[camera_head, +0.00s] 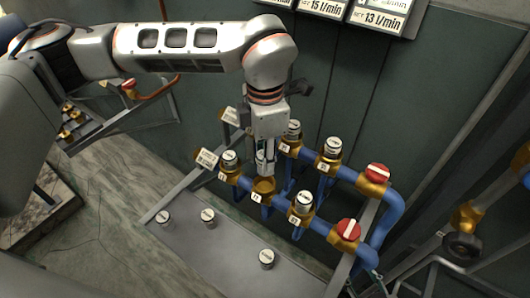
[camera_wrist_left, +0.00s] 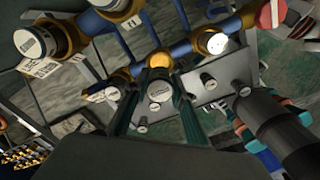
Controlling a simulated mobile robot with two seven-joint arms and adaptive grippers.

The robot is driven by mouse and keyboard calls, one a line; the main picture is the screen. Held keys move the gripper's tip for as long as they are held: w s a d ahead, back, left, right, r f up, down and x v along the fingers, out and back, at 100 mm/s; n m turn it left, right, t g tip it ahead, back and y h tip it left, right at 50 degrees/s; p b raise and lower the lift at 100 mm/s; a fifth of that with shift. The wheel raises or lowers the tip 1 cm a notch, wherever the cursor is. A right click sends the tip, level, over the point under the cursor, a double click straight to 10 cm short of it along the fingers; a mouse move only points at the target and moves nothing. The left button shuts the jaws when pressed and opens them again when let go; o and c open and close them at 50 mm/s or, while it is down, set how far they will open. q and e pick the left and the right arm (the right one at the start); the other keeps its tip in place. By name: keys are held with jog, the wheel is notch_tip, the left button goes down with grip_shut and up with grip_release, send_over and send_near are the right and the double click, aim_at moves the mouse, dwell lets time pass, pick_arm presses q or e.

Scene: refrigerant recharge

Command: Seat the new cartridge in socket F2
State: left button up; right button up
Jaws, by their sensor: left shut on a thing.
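My left gripper (camera_head: 264,168) points down and is shut on a cartridge. In the left wrist view the cartridge's pale round top (camera_wrist_left: 160,91) shows between the two fingers. In the head view the fingers mostly hide the cartridge. It is just above an open brass socket (camera_head: 263,188) in the front blue pipe, between two capped cartridges (camera_head: 229,161) (camera_head: 302,202). The socket's brass rim also shows in the left wrist view (camera_wrist_left: 158,61). The socket's label is too small to read surely. I cannot tell whether the cartridge touches the rim.
The back pipe bears two more capped cartridges (camera_head: 293,130) (camera_head: 332,147). Red valve knobs (camera_head: 348,230) (camera_head: 377,173) stand at the right ends. A grey tray (camera_head: 215,250) in front holds three loose cartridges, with bare room between them. Flow displays (camera_head: 380,17) hang on the wall behind.

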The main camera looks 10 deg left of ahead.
pick_arm(q)
jog(key=shift+f+b, duration=0.55)
jog(key=shift+f, duration=0.95)
jog(key=shift+f+b, duration=0.3)
jog(key=shift+f, duration=0.2)
jog(key=shift+b, duration=0.3)
jog(key=shift+f, duration=0.15)
jog(key=shift+f+b, duration=0.45)
jog(key=shift+b, duration=0.05)
